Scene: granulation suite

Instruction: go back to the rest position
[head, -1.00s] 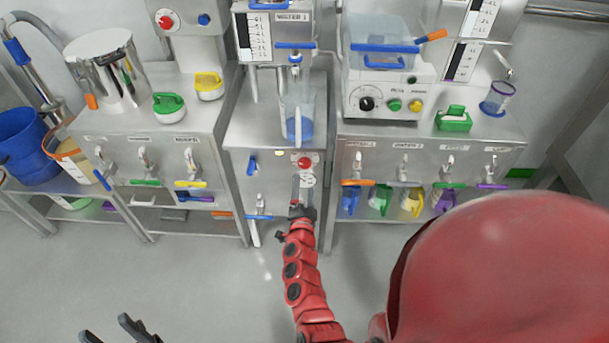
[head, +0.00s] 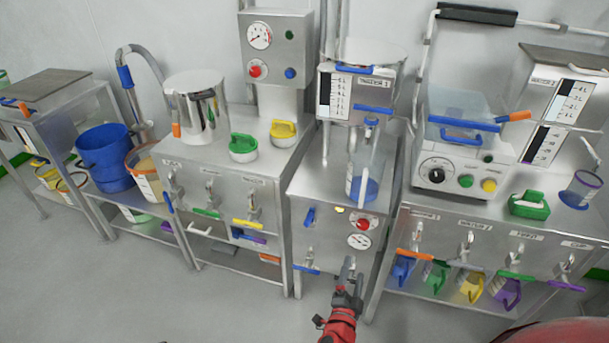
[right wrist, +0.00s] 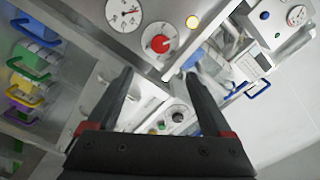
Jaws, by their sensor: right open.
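My right gripper (head: 347,284) is in front of the middle steel cabinet (head: 300,212), below its red button (head: 363,224) and round gauge (head: 359,241). In the right wrist view the two dark fingers of the right gripper (right wrist: 160,95) are spread wide with nothing between them. The red button (right wrist: 160,43) and gauge (right wrist: 124,13) show beyond the fingers. I cannot tell the exact gap to the cabinet front. My left gripper is not in the head view now.
A clear jug with blue liquid (head: 364,190) stands on the middle cabinet. A blue bucket (head: 104,158) stands at the left. The grey floor in front is clear.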

